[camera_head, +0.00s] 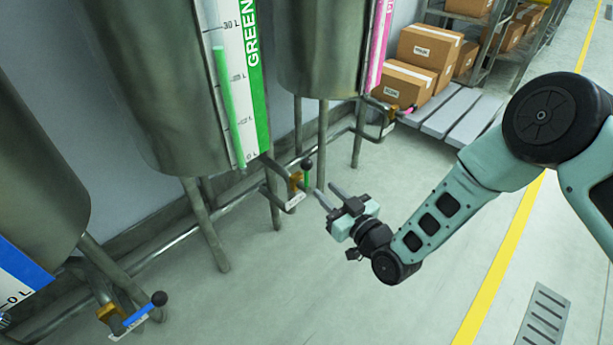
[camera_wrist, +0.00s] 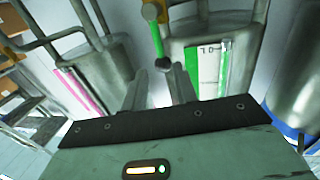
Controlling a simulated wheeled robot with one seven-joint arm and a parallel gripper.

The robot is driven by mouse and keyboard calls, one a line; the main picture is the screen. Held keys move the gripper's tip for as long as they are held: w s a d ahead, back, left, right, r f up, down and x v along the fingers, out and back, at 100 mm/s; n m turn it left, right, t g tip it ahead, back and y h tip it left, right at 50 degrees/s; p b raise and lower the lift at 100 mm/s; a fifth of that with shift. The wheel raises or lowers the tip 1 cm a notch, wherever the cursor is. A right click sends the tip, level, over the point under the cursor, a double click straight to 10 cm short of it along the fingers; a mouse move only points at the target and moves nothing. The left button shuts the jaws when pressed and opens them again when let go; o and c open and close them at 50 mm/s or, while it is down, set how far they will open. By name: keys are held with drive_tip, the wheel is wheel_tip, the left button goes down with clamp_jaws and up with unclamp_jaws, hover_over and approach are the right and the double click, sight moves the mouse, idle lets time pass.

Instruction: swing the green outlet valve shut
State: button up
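The green outlet valve has a brass body (camera_head: 296,180) on the pipe below the drum with the green stripe. Its green lever (camera_head: 306,181) points up in the head view and ends in a black ball knob (camera_head: 307,165). My gripper (camera_head: 326,189) is just right of the lever, its two fingers apart and empty, pointing at the valve. In the wrist view the green lever (camera_wrist: 157,40) hangs down in the picture, and its black knob (camera_wrist: 163,62) appears at the gap between the fingertips of my gripper (camera_wrist: 159,73). Whether a finger touches the knob I cannot tell.
The green drum (camera_head: 175,90) stands behind the valve on metal legs. A blue-handled valve (camera_head: 136,314) is at lower left, a pink-handled valve (camera_head: 393,112) further back. Pipes run along the wall. Boxes (camera_head: 408,80) sit on a pallet.

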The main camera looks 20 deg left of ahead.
sight(308, 173)
drive_tip(key=b+x, duration=0.3)
drive_tip(key=x, duration=0.6)
drive_tip(key=shift+w+a, duration=0.15)
drive_tip(key=shift+a, duration=0.05)
clamp_jaws()
